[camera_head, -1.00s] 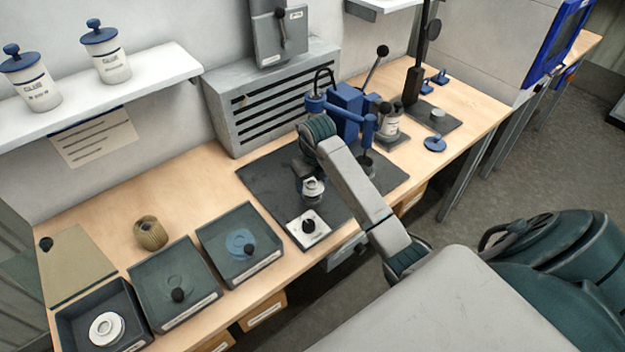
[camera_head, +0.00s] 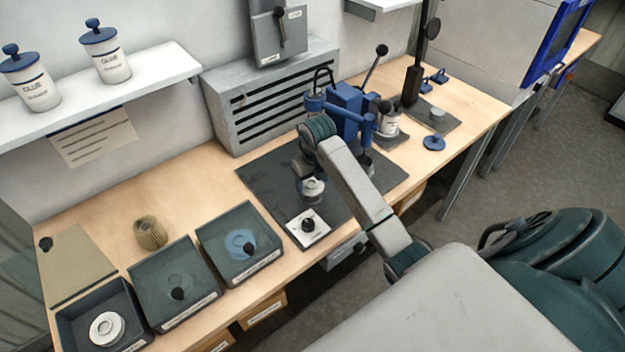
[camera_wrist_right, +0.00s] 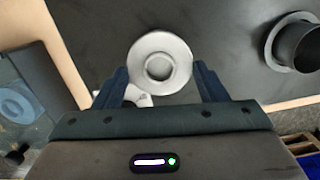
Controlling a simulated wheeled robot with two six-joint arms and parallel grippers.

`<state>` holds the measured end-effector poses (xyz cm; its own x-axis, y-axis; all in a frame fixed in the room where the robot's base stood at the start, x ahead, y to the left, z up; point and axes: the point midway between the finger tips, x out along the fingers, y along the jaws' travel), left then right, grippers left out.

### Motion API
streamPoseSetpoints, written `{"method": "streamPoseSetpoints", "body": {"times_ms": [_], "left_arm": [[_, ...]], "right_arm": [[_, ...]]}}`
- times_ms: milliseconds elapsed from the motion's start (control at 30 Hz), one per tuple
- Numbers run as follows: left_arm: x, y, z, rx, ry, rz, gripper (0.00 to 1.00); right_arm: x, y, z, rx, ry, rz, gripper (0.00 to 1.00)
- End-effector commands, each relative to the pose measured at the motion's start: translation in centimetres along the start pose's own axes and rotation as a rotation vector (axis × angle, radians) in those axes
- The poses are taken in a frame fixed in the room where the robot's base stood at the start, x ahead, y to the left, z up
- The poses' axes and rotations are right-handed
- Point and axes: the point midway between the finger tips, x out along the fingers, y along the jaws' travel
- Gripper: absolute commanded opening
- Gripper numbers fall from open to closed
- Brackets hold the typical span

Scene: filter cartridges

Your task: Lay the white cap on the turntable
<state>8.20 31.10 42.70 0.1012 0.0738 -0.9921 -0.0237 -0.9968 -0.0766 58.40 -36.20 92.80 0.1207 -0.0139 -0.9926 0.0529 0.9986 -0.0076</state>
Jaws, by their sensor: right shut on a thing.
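My right gripper (camera_head: 306,181) is over the dark mat and shut on the white cap (camera_head: 313,188). In the right wrist view the cap (camera_wrist_right: 160,64) is a pale round disc with a raised ring, between the two blue fingers of the gripper (camera_wrist_right: 160,82). A white square plate with a black round knob (camera_head: 308,228), which may be the turntable, sits at the mat's front edge, just in front of the held cap. In the wrist view a white piece (camera_wrist_right: 137,96) is partly hidden behind the cap. My left gripper is out of view.
A blue press (camera_head: 347,108) stands at the back of the dark mat (camera_head: 262,178). Trays stand to the left; the leftmost holds another white disc (camera_head: 107,328). A ribbed tan filter (camera_head: 150,233) stands behind them. A dark flanged cylinder (camera_wrist_right: 295,42) is right in the wrist view.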

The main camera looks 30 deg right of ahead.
Motion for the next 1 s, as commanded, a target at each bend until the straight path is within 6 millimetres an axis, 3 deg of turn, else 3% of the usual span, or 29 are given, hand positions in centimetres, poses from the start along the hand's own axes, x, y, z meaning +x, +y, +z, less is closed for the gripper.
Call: {"method": "streamPoseSetpoints", "body": {"times_ms": [900,933,1000], "left_arm": [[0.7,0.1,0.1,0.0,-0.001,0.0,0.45],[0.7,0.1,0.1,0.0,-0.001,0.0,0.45],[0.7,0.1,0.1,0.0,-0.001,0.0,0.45]], "right_arm": [[1.0,0.0,-0.1,0.0,0.001,0.0,0.44],[1.0,0.0,-0.1,0.0,0.001,0.0,0.68],[1.0,0.0,-0.1,0.0,0.0,0.0,0.81]]}}
